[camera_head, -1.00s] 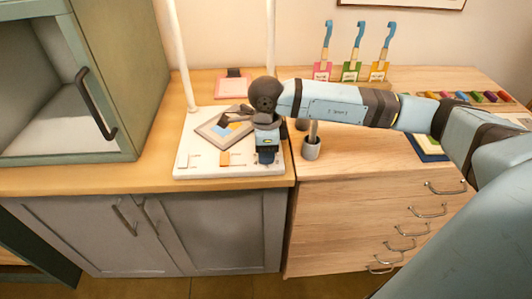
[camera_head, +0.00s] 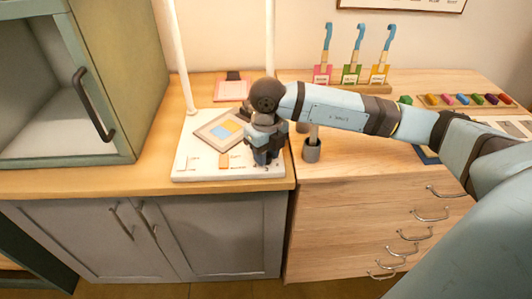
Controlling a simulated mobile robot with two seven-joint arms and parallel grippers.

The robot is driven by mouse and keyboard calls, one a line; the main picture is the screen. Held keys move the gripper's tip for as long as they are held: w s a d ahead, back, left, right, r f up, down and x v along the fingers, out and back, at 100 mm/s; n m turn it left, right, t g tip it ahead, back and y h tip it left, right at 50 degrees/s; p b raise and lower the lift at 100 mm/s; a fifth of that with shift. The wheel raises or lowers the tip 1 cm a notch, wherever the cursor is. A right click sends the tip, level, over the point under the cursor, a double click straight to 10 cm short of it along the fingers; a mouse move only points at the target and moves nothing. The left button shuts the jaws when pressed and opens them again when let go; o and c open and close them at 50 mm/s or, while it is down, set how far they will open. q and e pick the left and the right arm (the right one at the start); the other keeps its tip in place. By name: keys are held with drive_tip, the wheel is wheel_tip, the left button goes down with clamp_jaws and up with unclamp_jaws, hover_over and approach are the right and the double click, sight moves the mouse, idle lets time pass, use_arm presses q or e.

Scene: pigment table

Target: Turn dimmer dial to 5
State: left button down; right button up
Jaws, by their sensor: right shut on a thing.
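My right gripper (camera_head: 266,158) points down over the right front part of a white board (camera_head: 195,150). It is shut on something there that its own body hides. The dimmer dial cannot be made out; the spot under the gripper is covered. The board also bears a grey-framed panel with yellow and blue patches (camera_head: 222,130), an orange piece (camera_head: 224,160) and small markings too small to read. Two white posts (camera_head: 184,60) rise from the board's back. My left gripper is not in view.
A green cabinet (camera_head: 135,70) with an open front stands at the left. A grey cup (camera_head: 311,151) stands close to the right of the board. Blue-handled tools (camera_head: 359,40) stand in a rack behind. Colored sticks (camera_head: 467,99) lie at the far right.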

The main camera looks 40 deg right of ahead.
drive_tip(key=m, duration=0.4)
drive_tip(key=shift+r+m, duration=0.1)
drive_tip(key=shift+m, duration=0.2)
drive_tip(key=m+p, duration=0.1)
drive_tip(key=m, duration=0.3)
drive_tip(key=shift+m, duration=0.3)
drive_tip(key=m+p, duration=0.1)
drive_tip(key=m, duration=0.3)
drive_tip(key=m+p, duration=0.1)
drive_tip(key=m, duration=0.1)
drive_tip(key=shift+m, duration=0.4)
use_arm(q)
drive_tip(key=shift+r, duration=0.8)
use_arm(e)
drive_tip(key=shift+m, duration=0.4)
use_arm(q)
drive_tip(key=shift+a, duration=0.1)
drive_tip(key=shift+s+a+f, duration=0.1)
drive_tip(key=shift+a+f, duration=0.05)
use_arm(e)
drive_tip(key=shift+m, duration=0.3)
drive_tip(key=o, duration=0.9)
